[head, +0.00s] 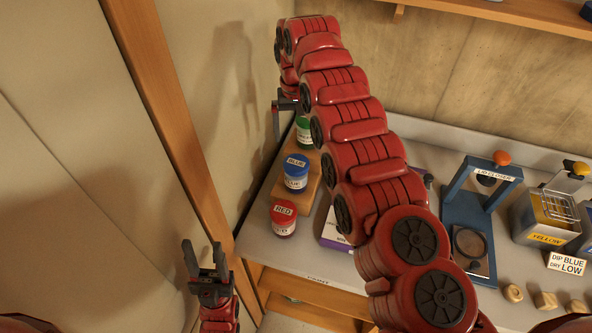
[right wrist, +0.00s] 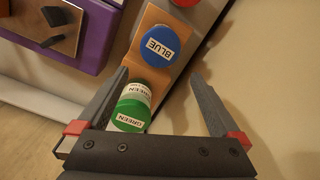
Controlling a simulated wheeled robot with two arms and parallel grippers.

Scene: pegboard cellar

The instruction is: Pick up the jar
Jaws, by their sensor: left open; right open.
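Three labelled jars stand in a row at the left end of the counter. The green jar (head: 304,133) is farthest back, partly hidden by my right arm. The blue jar (head: 296,174) is in the middle and the red jar (head: 284,217) is nearest. My right gripper (head: 287,118) is open beside the green jar. In the right wrist view the green jar (right wrist: 132,106) lies between the open fingers (right wrist: 160,76), nearer the left one; contact cannot be told. The blue lid (right wrist: 160,45) is beyond the fingertips. My left gripper (head: 206,262) is open and empty, left of the counter.
A wooden stand (head: 312,188) is under the jars at the back. A purple box (head: 333,236) sits right of the red jar. A blue lid-closing press (head: 487,215) and a yellow-labelled tank (head: 540,220) stand farther right. A wall closes off the left.

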